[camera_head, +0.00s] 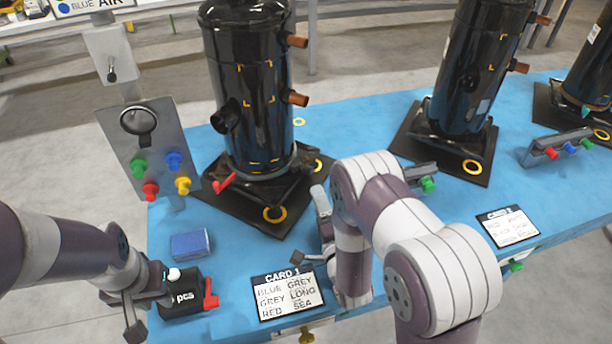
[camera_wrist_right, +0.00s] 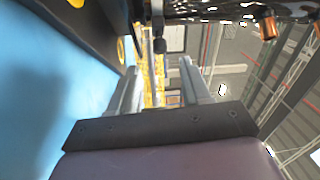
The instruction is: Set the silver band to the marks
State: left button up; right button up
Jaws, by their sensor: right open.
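A dark compressor (camera_head: 247,70) stands upright on the near black base plate. Yellow corner marks (camera_head: 257,99) show on its side, with more yellow marks low down. A greyish band (camera_head: 287,163) seems to circle its lower end; I cannot tell for sure that it is the silver band. My right gripper (camera_head: 318,228) is in front of the compressor's base, partly hidden by my arm. In the right wrist view its fingers (camera_wrist_right: 158,88) are apart, with nothing between them. My left gripper (camera_head: 147,300) is beside the black box at lower left; its jaws are unclear.
The black box (camera_head: 184,297) has a red handle. A blue block (camera_head: 190,245) and a card (camera_head: 288,294) lie nearby. A grey panel (camera_head: 148,150) with coloured knobs stands left of the compressor. Another compressor (camera_head: 470,75) stands to the right. Copper stubs (camera_head: 298,99) stick out rightward.

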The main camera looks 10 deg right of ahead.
aim_at(309, 174)
jog(key=w, duration=1)
jog(key=shift+a+r, duration=0.15)
jog(key=shift+r, duration=0.25)
grip_shut()
jog(key=shift+r, duration=0.1)
